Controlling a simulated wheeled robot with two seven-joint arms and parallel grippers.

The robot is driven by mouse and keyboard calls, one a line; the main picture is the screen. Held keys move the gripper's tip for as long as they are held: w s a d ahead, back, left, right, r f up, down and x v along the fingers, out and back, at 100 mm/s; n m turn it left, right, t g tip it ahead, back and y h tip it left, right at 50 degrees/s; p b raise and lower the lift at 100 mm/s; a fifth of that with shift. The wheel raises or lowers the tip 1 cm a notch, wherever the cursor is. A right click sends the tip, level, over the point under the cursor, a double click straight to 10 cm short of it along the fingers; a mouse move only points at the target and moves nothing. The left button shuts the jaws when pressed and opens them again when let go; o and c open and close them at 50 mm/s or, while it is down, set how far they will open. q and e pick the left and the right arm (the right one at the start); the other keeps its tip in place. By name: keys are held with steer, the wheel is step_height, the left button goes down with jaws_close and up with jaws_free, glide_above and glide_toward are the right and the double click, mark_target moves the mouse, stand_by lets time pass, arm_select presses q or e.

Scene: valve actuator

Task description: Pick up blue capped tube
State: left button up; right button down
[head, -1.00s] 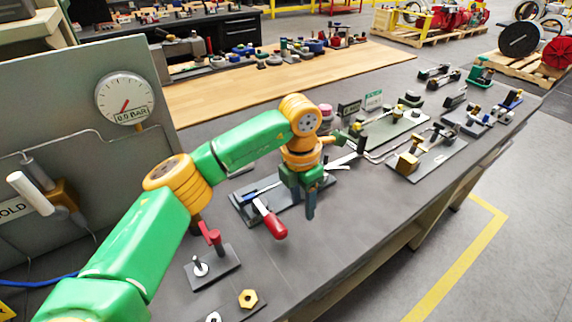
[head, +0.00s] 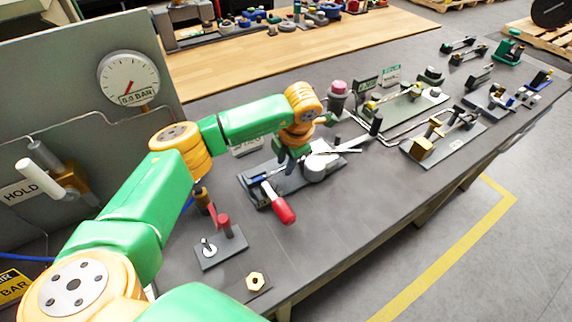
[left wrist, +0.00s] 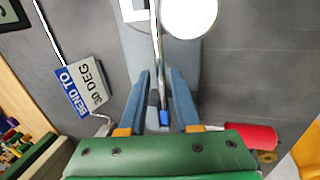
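The blue capped tube (left wrist: 157,62) is a thin grey rod with a blue cap (left wrist: 164,118). It lies along the bending tool's base plate (head: 293,187). In the head view its blue end (head: 259,178) shows at the left part of the plate. My left gripper (left wrist: 161,75) is open, with one blue-grey finger on each side of the tube in the left wrist view. I cannot tell whether the fingers reach down to it. In the head view my left gripper (head: 292,156) is over the back of the plate. My right gripper is not in view.
The tool's red handle (head: 284,210) sticks out toward the front, and its round grey disc (head: 316,170) stands beside the tube. A "BEND TO 30 DEG" sign (left wrist: 82,87) stands close by. A small stand (head: 222,248) and a brass nut (head: 256,281) are in front.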

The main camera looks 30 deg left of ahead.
arm_select(q)
steer(key=shift+s+r, duration=0.1)
jaws_close()
stand_by(1.1)
